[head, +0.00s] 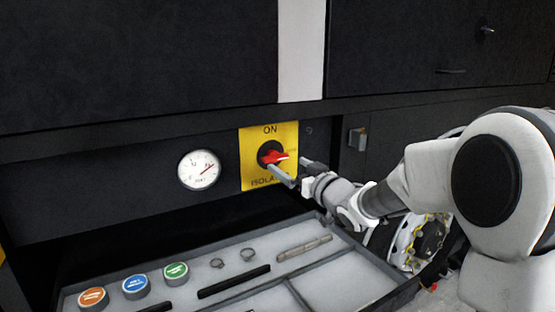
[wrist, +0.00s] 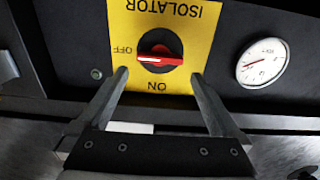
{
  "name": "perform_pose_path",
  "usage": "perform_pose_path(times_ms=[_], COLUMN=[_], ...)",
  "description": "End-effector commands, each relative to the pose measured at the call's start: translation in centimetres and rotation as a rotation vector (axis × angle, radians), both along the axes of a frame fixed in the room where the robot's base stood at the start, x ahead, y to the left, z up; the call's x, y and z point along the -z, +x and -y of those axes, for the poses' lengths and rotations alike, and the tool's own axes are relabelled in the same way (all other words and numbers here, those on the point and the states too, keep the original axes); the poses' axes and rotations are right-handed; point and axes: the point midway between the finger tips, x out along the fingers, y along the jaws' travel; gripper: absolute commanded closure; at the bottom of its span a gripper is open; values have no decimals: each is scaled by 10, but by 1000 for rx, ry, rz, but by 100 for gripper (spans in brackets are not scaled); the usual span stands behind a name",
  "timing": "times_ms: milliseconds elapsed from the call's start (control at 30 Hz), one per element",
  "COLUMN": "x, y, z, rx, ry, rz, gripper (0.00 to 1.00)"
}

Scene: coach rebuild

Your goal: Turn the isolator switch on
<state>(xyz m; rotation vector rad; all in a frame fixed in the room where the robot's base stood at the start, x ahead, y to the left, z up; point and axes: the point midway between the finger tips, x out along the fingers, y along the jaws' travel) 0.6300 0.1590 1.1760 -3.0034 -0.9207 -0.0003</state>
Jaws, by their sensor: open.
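The isolator switch has a red handle (head: 274,157) on a round black base, set on a yellow plate (head: 256,179) marked ON at the top and ISOLATOR below. In the wrist view the plate is upside down, and the red handle (wrist: 160,60) lies across, its white-marked end towards OFF. My gripper (head: 286,165) is open in front of the plate. In the wrist view, my gripper's fingertips (wrist: 160,74) stand apart on either side of the handle, a little towards the ON side. Whether they touch the plate cannot be told.
A round white gauge (head: 198,170) is on the dark panel left of the plate. Below, a grey tray (head: 222,246) holds coloured round caps (head: 135,286), rings and bars. A small grey latch box (head: 357,138) is at the right. A wheel-like part (head: 418,243) is behind my arm.

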Motion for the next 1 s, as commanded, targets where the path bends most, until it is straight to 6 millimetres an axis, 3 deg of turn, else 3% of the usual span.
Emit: perform_pose_path(times_ms=[200, 400, 867, 1000], x=[1, 0, 0, 0], y=[34, 54, 61, 61], z=[-24, -36, -41, -41], rx=[-1, 0, 1, 1], ry=[0, 0, 0, 0], rz=[0, 0, 0, 0], gripper=[0, 0, 0, 25])
